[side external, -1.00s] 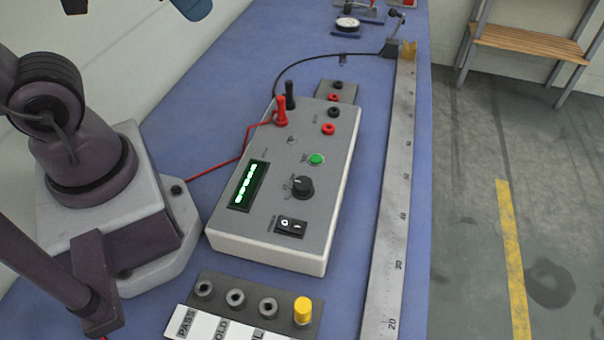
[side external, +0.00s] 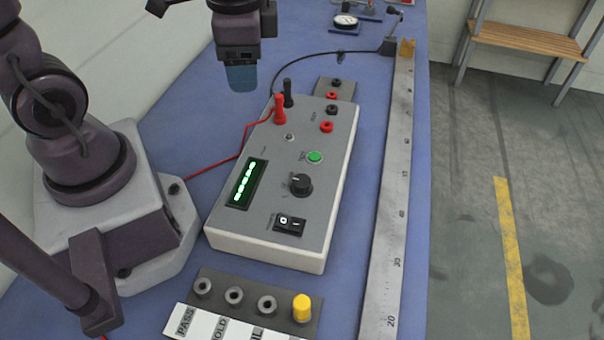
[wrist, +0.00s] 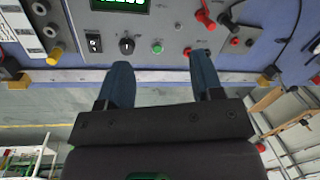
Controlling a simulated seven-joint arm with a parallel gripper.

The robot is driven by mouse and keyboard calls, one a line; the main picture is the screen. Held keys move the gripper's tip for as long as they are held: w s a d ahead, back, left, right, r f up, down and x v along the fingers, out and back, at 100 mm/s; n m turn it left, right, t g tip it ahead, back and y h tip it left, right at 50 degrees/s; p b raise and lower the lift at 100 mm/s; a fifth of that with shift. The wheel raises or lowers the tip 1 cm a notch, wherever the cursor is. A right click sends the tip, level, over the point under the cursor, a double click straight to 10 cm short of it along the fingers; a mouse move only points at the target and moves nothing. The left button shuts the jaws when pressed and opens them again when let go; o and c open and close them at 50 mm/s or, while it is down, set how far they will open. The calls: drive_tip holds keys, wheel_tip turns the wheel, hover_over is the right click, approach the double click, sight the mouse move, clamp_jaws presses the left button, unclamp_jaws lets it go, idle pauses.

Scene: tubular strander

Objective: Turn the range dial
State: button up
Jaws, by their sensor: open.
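The range dial (side external: 301,184) is a round black knob on the sloped grey face of the white meter box (side external: 262,250). It sits between the green button (side external: 315,157) and the rocker switch (side external: 290,226). In the wrist view the dial (wrist: 127,45) is at the upper left, beyond my left fingertip. My gripper (side external: 241,78) hangs above the far left end of the box, apart from the dial. The wrist view shows its two blue fingers (wrist: 158,75) spread with nothing between them.
Red (side external: 280,108) and black (side external: 288,92) plugs stand upright at the box's far end, close to my gripper, with cables trailing. A metal ruler (side external: 392,230) runs along the right. A panel with a yellow knob (side external: 302,308) lies in front. Blue bench (side external: 185,130) shows between them.

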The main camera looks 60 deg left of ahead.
drive_tip(key=w+d+f+m+g, duration=0.1)
drive_tip(key=w+d+f+m, duration=0.1)
drive_tip(key=d+f+m, duration=0.25)
drive_tip(key=m+h, duration=0.2)
drive_tip(key=m, duration=0.9)
approach(302, 180)
drive_tip(key=f, duration=0.9)
drive_tip(key=shift+s+d+f, duration=0.1)
drive_tip(key=shift+s+f, duration=0.05)
drive_tip(key=shift+s, duration=0.1)
drive_tip(key=c, duration=0.9)
